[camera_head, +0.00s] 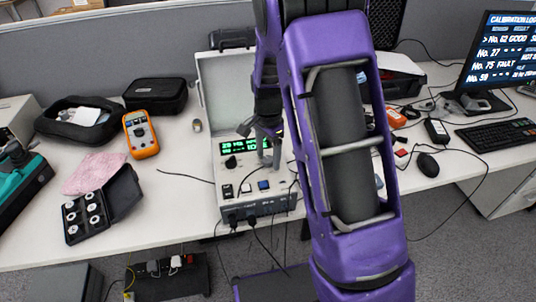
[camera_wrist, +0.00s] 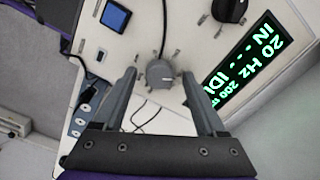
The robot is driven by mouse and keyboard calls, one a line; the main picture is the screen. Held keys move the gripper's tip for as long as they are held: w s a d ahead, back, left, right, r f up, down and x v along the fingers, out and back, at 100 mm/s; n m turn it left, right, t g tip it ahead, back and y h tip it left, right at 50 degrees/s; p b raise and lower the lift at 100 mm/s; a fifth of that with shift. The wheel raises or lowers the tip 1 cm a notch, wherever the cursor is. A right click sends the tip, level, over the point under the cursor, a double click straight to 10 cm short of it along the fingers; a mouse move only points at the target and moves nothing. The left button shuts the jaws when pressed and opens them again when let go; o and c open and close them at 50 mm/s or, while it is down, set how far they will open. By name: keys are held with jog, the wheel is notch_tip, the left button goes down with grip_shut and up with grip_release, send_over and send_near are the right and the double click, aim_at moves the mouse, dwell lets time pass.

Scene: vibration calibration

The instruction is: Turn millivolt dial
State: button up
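The calibrator (camera_head: 255,197) is an open light-grey case with a green-lit display (camera_head: 243,144), which also shows in the wrist view (camera_wrist: 250,62). A black knob (camera_head: 231,162) is on its panel; it shows at the top edge of the wrist view (camera_wrist: 228,10). I cannot read a millivolt label on it. My gripper (camera_head: 268,143) is above the panel, in front of part of the display. In the wrist view my gripper (camera_wrist: 160,82) is open, its fingers on either side of a grey round piece (camera_wrist: 160,73) with a cable. Gaps show on both sides.
A blue square button (camera_head: 264,185) and a black switch (camera_head: 228,191) are on the panel's lower part. Cables hang from its front. An orange multimeter (camera_head: 141,134) and a black sensor case (camera_head: 86,217) are to the left. A mouse (camera_head: 428,165) and keyboard (camera_head: 497,135) are to the right.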

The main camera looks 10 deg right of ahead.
aim_at(268, 159)
notch_tip(268, 159, up, 18)
jog(key=p, duration=0.2)
jog(key=shift+f, duration=0.25)
jog(key=shift+s, duration=0.1)
dwell(0.3)
